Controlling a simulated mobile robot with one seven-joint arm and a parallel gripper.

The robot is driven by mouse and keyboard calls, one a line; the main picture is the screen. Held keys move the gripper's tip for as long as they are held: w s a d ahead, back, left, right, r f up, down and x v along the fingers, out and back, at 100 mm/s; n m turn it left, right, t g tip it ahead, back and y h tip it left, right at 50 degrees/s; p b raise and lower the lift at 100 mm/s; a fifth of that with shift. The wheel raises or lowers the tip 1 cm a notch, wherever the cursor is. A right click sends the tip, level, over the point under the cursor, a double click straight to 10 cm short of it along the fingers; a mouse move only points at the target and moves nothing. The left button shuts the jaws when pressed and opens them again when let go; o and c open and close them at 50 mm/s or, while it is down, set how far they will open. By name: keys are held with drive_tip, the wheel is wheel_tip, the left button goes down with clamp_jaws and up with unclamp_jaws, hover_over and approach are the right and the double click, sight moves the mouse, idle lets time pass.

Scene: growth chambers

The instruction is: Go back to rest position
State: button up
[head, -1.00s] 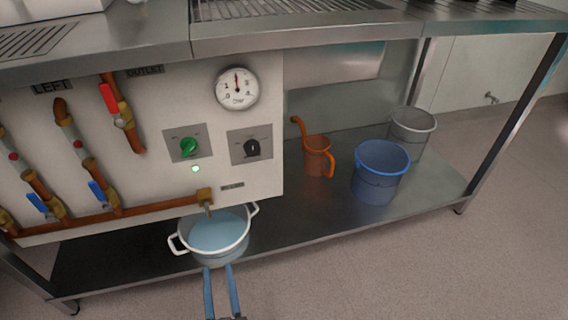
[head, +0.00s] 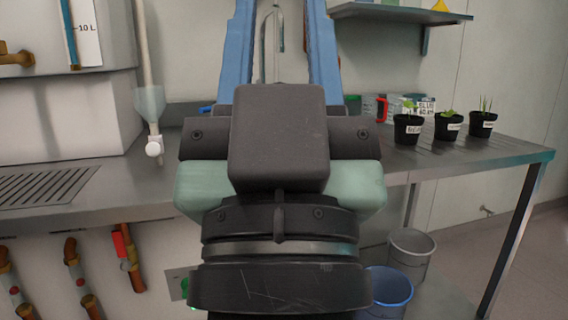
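My gripper (head: 280,30) fills the middle of the head view, raised in front of the worktop (head: 130,190) and pointing up and away. Its two blue fingers stand wide apart, and their tips reach the top edge of the picture. Nothing is held between them; a curved metal tap (head: 272,40) shows through the gap, behind them. My gripper's dark body hides the middle of the worktop and much of the panel below it.
Three black plant pots (head: 449,126) stand on the worktop at the right, near a red-handled jug (head: 376,108). A tank (head: 65,100) and a clear vertical tube (head: 148,90) are at the left. A blue bucket (head: 388,290) and a grey bucket (head: 410,255) stand below.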

wheel_tip(320, 180, up, 39)
drive_tip(key=p, duration=3.8)
drive_tip(key=shift+s, duration=0.4)
